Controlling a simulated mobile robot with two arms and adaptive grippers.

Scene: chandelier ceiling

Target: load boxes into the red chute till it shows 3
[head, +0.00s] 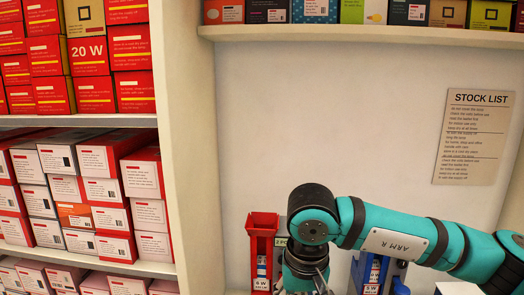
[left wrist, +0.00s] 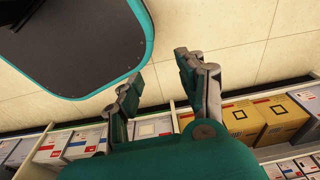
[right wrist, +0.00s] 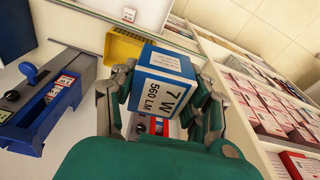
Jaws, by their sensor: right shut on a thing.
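The red chute (head: 262,240) stands upright in the lower middle of the head view, with small labelled box ends at its lower front. My right gripper (head: 312,281) is just to its right in that view. In the right wrist view my right gripper (right wrist: 160,100) is shut on a blue and white box (right wrist: 163,84) marked 7 W 560 LM. A bit of red and white shows below the box; I cannot tell whether it is the chute. My left gripper (left wrist: 160,88) has its fingers apart and empty in the left wrist view. No count is readable.
A blue chute (right wrist: 50,95) stands left of the held box; its top also shows in the head view (head: 372,268). A yellow tray (right wrist: 130,48) lies beyond the box. Shelves of red boxes (head: 85,195) fill the left. A stock list (head: 474,137) hangs on the wall.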

